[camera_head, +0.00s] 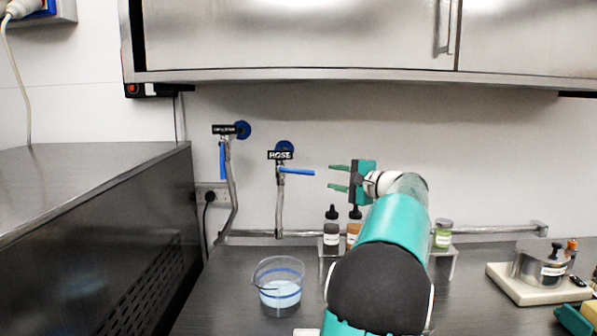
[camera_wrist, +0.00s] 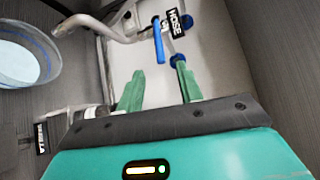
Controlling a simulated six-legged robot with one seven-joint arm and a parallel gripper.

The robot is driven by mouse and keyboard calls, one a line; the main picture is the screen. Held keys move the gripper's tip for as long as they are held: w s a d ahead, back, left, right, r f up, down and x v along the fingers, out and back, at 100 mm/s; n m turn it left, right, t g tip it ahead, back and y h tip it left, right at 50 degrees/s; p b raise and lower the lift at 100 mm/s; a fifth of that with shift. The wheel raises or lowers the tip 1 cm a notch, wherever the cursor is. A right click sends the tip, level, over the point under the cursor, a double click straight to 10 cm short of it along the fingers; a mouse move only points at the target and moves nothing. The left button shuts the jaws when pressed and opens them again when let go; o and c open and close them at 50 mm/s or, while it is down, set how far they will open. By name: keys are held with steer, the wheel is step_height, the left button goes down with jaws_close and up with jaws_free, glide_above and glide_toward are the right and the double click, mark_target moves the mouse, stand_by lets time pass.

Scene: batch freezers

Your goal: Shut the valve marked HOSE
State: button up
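The valve marked HOSE (camera_head: 280,155) is on the back wall, with a black label and a blue disc behind it. Its blue lever handle (camera_head: 297,171) lies level, pointing right across the pipe below. The HOSE label (camera_wrist: 178,22) and a blue lever (camera_wrist: 158,40) also show in the wrist view. My gripper (camera_head: 333,177) is open and empty, its fingers pointing left, just right of the lever's tip. In the wrist view my gripper (camera_wrist: 158,76) has the lever ahead of the gap between its fingertips. A small blue part shows beside one fingertip; I cannot tell what it is.
A second valve (camera_head: 225,130) stands to the left, its blue lever hanging down; its label is too small to read. Below are a clear beaker (camera_head: 278,284) of bluish liquid and a rack with dropper bottles (camera_head: 332,232). A steel cabinet (camera_head: 300,35) overhangs the wall.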

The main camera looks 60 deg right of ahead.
mark_target(308, 172)
steer(key=x, duration=1.4)
steer(key=shift+s+d+f, duration=0.1)
steer(key=shift+d+f, duration=0.15)
steer(key=shift+d, duration=0.05)
steer(key=shift+c, duration=0.3)
jaws_close()
